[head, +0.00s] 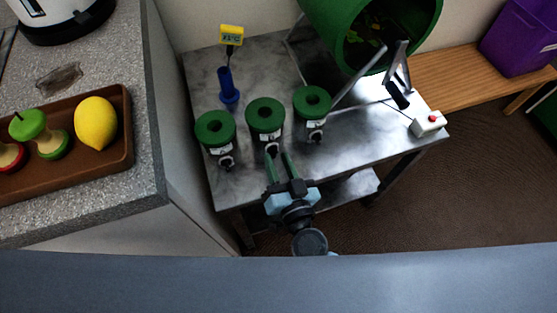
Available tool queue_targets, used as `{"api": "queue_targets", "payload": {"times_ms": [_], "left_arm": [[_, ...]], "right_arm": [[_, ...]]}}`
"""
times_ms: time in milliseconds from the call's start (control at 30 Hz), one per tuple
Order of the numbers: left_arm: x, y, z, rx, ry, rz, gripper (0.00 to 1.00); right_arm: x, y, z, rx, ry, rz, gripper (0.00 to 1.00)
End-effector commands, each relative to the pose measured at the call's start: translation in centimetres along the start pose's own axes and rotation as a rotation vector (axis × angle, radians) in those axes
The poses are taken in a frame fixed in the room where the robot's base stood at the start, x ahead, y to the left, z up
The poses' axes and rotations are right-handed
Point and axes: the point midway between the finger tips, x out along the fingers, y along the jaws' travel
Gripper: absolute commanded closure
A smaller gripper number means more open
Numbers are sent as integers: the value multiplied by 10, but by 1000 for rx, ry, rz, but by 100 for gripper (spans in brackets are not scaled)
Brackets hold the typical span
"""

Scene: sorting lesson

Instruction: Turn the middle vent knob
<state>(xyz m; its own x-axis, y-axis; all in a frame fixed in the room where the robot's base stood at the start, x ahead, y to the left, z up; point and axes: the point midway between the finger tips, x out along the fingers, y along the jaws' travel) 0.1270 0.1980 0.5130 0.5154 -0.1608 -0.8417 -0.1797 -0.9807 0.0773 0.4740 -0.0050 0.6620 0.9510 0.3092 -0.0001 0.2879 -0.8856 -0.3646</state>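Three dark green canisters with round holes in their lids stand in a row on the grey metal table (355,140): a left one (214,128), a middle one (264,113) and a right one (312,101). Each has a pale label and a small dark knob low on its front. The middle vent knob (271,149) is partly hidden by my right gripper (279,156). That gripper reaches up from below, its two fingers apart, with the tips close to the knob. I cannot tell whether they touch it. My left gripper is not in view.
A blue stand with a yellow display (231,35) is behind the canisters. A large green drum (335,30) and a white box with a red button (428,123) are to the right. A counter with a brown tray (122,160) of fruit is at left.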

Motion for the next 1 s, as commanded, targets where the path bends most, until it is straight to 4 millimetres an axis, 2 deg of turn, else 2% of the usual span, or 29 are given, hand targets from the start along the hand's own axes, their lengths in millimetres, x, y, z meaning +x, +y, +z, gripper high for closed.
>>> {"api": "queue_targets", "payload": {"times_ms": [333,567,600,1000], "left_arm": [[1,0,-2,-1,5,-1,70],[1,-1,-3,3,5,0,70],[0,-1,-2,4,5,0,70],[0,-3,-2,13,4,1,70]], "right_arm": [[5,0,0,1,0,0,70],[5,0,0,1,0,0,99],[5,0,0,1,0,0,100],[5,0,0,44,-1,0,100]]}}
